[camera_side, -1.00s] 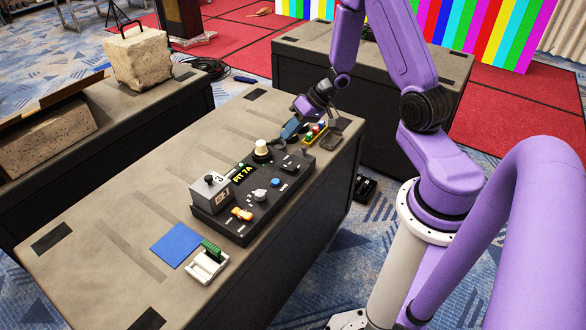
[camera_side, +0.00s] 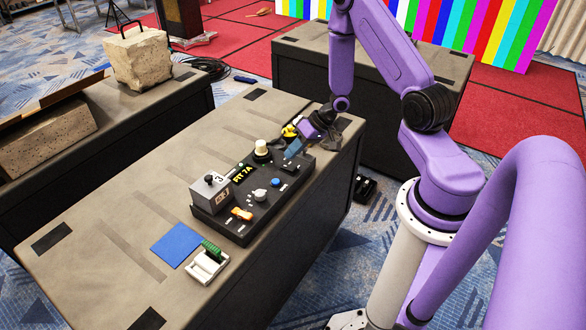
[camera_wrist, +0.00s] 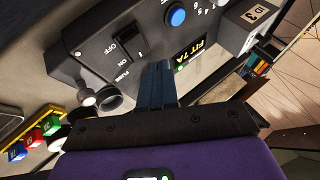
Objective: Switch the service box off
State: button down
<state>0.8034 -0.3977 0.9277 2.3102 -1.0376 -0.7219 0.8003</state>
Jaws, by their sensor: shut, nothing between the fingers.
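The service box (camera_side: 232,226) is a low black console on the grey table, marked "FIT 7A". Its black rocker switch (camera_wrist: 128,42) shows in the wrist view between the printed words OFF and ON; I cannot tell which side is pressed. The switch is small in the side view (camera_side: 287,167). My gripper (camera_side: 290,153) is over the far right end of the box, pointing down. In the wrist view its dark blue fingers (camera_wrist: 157,70) are together and empty, just beside the switch. I cannot tell whether they touch the panel.
The box also carries a blue button (camera_side: 275,182), a white knob (camera_side: 259,195), an orange switch (camera_side: 242,214), a cream knob (camera_side: 261,148) and a grey unit (camera_side: 211,192). Colored blocks (camera_wrist: 33,141) lie beside it. A blue mat (camera_side: 176,246) and white holder (camera_side: 207,266) are nearer.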

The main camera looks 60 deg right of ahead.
aim_at(286, 169)
jog(key=shift+s+f, duration=0.15)
jog(key=shift+f, duration=0.85)
jog(key=shift+f, duration=0.1)
dwell(1.3)
jog(key=shift+f, duration=0.3)
jog(key=shift+s+f, duration=0.1)
jog(key=shift+f, duration=0.25)
dwell(0.7)
jog(key=shift+r, duration=0.1)
jog(key=shift+r, duration=0.7)
jog(key=shift+w+r, duration=0.25)
jog(key=shift+r, duration=1)
jog(key=shift+w+r, duration=0.25)
jog(key=shift+r, duration=0.95)
